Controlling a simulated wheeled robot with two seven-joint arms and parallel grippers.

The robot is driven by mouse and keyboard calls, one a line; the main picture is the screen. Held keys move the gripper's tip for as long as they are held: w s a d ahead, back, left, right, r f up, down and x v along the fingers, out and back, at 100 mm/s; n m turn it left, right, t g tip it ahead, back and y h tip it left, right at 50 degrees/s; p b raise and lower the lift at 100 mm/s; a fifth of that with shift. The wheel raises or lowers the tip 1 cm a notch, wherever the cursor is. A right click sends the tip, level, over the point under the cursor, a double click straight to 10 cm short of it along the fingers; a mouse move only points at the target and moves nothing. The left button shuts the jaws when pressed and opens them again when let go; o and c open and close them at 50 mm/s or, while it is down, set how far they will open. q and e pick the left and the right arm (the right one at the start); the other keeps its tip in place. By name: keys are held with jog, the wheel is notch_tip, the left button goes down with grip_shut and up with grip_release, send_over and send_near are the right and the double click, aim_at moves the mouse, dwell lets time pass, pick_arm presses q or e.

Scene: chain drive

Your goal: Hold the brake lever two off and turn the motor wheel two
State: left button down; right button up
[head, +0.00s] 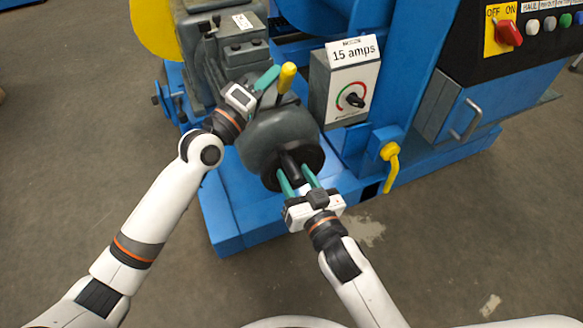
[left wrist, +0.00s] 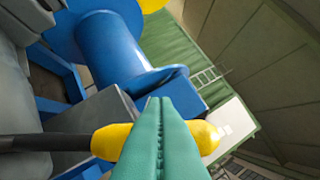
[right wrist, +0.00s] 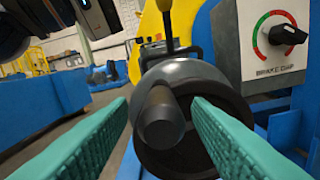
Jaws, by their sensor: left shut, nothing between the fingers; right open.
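The brake lever has a yellow grip (head: 287,76) and leans up behind the dark motor housing. My left gripper (head: 270,76) is shut and empty just left of the grip. In the left wrist view its closed fingers (left wrist: 160,115) cross in front of the yellow grip (left wrist: 108,142); I cannot tell whether they touch it. My right gripper (head: 298,174) is open at the wheel. In the right wrist view its fingers stand either side of the stub (right wrist: 160,118), apart from it.
A grey box (head: 322,85) with a dial and a "15 amps" sign stands right of the motor. A yellow handle (head: 390,160) hangs further right on the blue frame. A panel with a red switch (head: 508,33) is at upper right. Floor in front is clear.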

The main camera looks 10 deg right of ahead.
jog(key=shift+x, duration=1.3)
jog(key=shift+c, duration=0.4)
grip_shut()
